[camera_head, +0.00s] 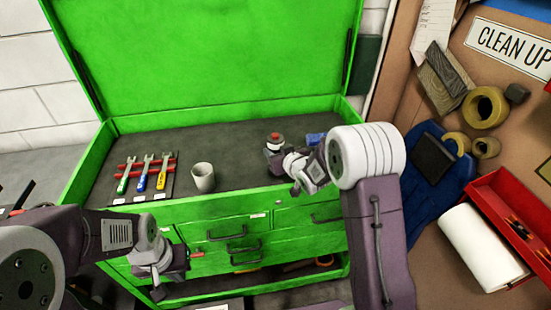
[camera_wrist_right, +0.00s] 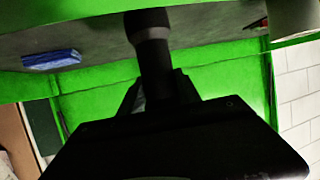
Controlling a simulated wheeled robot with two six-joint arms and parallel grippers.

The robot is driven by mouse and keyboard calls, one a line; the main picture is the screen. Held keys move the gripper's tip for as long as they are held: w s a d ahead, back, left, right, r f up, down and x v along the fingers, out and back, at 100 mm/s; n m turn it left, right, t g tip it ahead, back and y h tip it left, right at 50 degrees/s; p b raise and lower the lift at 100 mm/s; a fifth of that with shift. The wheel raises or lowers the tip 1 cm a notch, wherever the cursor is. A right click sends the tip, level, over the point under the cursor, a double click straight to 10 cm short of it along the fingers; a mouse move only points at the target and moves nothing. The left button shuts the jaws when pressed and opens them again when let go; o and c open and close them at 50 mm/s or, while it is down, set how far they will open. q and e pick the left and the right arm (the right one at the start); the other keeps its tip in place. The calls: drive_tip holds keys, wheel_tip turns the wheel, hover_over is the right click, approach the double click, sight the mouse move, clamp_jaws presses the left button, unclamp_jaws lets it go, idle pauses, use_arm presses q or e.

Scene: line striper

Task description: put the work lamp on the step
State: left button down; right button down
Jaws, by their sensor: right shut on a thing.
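My right gripper (camera_head: 283,160) is over the open top of the green tool chest. It is shut on what looks like the work lamp (camera_head: 276,139), a small upright piece with a red and dark top. In the right wrist view the held thing is a dark cylinder with a grey ring (camera_wrist_right: 152,34), between the fingers. The fingers and wrist hide part of it. My left gripper (camera_head: 160,284) hangs low in front of the chest drawers, its jaws too small and dark to read. I cannot make out the step.
The tool chest's top tray (camera_head: 235,155) holds a pale cup (camera_head: 203,177), several wrenches (camera_head: 145,172) and a blue thing (camera_head: 315,139). Its raised lid (camera_head: 210,60) stands behind. At right are tape rolls (camera_head: 485,107), a paper roll (camera_head: 483,249) and a red tray (camera_head: 510,210).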

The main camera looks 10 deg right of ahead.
sight(275, 135)
wheel_tip(275, 135, up, 7)
drive_tip(key=shift+r, duration=0.2)
